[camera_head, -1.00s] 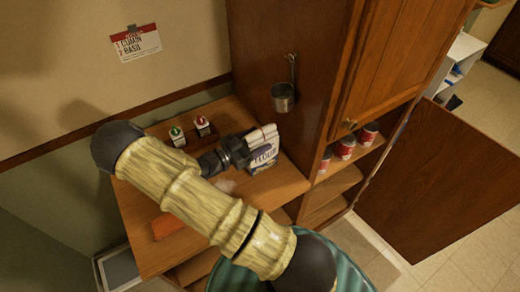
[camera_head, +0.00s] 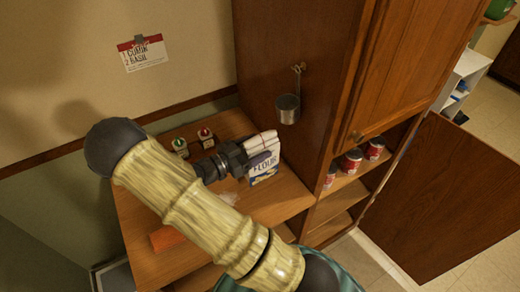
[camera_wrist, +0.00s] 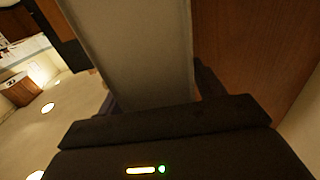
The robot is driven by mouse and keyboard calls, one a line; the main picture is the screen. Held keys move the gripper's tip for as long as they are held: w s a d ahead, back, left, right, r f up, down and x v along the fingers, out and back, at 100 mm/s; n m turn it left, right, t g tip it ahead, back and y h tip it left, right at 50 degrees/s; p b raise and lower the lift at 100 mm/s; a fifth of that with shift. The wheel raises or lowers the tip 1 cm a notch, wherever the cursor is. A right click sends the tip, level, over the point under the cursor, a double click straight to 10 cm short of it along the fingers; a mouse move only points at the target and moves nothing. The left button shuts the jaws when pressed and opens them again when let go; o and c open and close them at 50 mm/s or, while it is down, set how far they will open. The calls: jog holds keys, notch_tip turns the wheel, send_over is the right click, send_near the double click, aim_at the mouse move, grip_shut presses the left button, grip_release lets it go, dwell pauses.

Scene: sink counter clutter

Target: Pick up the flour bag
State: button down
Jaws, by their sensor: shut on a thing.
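The flour bag (camera_head: 264,167) is white with a blue "FLOUR" label and a folded top. It stands upright at the right of the wooden counter, next to the tall cabinet, in the head view. My gripper (camera_head: 246,160) reaches it from the left and is shut on it near its upper part. In the wrist view the pale side of the bag (camera_wrist: 140,50) fills the middle, between the dark fingers of my gripper (camera_wrist: 155,100). I cannot tell whether the bag's base touches the counter.
Two small spice jars (camera_head: 193,141) stand behind my gripper. An orange-brown block (camera_head: 168,238) lies at the counter's front left.

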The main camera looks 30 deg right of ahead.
jog(key=s+a+b, duration=0.1)
jog(key=a+b, duration=0.3)
jog(key=a, duration=1.2)
jog(key=shift+b, duration=0.4)
jog(key=shift+a, duration=0.15)
